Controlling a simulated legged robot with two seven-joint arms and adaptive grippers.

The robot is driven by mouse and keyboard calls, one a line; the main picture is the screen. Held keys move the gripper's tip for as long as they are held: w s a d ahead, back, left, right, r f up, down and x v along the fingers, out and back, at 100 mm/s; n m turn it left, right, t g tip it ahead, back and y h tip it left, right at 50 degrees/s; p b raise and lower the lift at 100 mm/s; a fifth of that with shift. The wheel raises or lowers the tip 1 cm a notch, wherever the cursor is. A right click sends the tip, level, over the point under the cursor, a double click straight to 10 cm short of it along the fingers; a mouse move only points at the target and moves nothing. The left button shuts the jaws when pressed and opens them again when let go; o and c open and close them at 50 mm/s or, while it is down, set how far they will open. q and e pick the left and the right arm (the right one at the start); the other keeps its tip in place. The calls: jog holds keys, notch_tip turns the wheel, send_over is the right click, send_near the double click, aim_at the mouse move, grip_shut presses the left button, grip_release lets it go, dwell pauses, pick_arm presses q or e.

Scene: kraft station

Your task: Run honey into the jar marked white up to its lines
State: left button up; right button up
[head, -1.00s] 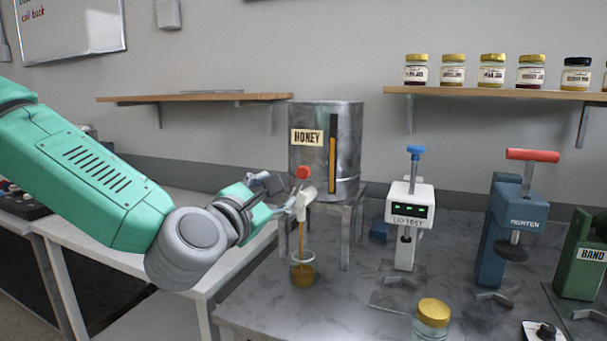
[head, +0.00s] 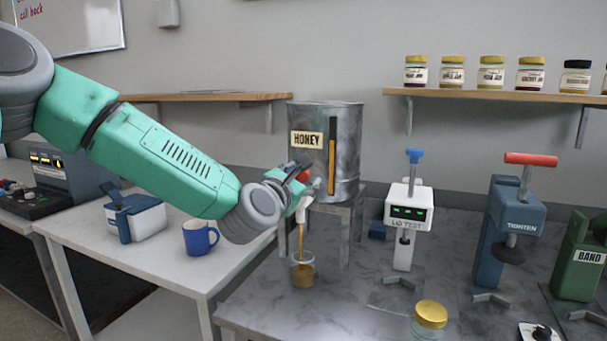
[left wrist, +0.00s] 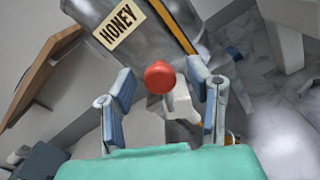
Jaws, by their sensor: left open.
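The metal honey tank (head: 303,172) stands on a metal stand, labelled HONEY, with an amber level strip. Its white spout (head: 303,212) has a red knob (head: 304,176). An amber stream runs from the spout into a glass jar (head: 303,270) below, which holds amber honey in its lower part. I cannot make out the jar's marking or lines. My left gripper (head: 300,182) is at the tap. In the left wrist view, its open fingers (left wrist: 166,98) stand on either side of the red knob (left wrist: 160,77). My right gripper is not in view.
The LID TEST device (head: 408,208), blue TIGHTEN press (head: 515,220) and green BAND machine (head: 582,258) stand to the right. A blue mug (head: 200,238) and a white-and-blue box (head: 137,218) sit on the left table.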

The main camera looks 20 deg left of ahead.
pick_arm(q)
jog(key=shift+w, duration=0.4)
grip_shut()
jog(key=shift+d+f, duration=0.1)
jog(key=d+f+m+b, duration=0.4)
jog(key=m, duration=0.4)
jog(key=shift+s+f+m+b, duration=0.15)
jog(key=shift+f+m+b, duration=0.15)
jog(key=shift+f+b, duration=0.1)
jog(key=shift+d, duration=0.15)
grip_release()
